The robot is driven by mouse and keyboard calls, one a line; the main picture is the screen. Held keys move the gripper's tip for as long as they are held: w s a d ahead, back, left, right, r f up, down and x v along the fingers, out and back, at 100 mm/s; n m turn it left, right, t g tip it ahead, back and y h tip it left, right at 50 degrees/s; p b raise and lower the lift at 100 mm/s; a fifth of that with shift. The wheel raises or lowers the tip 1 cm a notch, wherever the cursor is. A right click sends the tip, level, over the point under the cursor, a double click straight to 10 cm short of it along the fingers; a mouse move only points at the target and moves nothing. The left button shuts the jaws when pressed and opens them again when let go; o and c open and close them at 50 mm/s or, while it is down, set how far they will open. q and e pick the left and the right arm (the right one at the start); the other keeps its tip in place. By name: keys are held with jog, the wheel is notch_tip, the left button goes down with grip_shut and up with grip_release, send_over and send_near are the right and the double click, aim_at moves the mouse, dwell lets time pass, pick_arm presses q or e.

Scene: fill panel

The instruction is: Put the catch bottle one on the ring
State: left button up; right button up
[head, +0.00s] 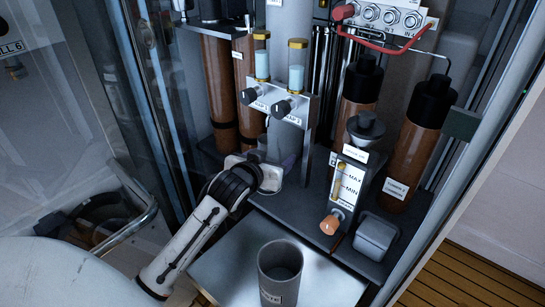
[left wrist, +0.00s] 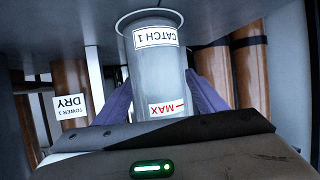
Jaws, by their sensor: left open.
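Catch bottle one (left wrist: 157,65) is a grey cylinder with a "CATCH 1" label and a red "MAX" mark. The left wrist picture is upside down, so the labels read inverted. A round flange (left wrist: 125,24) shows at the bottle's end by the grey deck; I cannot tell whether it is the ring or the bottle's foot. My left gripper (left wrist: 160,95) is open, with one purple finger on each side of the bottle. In the head view the gripper (head: 272,160) is low under the two valve blocks, and the bottle is mostly hidden. My right gripper is not in view.
A grey cup (head: 280,262) stands on the front plate (head: 225,270). A level gauge (head: 347,185) with an orange knob (head: 330,224) and a grey box (head: 376,237) are to the right. Brown cylinders (head: 412,150) stand behind. A glass side (head: 160,100) is close left of my arm.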

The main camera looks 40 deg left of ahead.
pick_arm(q)
jog(key=shift+r, duration=0.15)
jog(key=p+v, duration=0.3)
jog(key=v, duration=0.9)
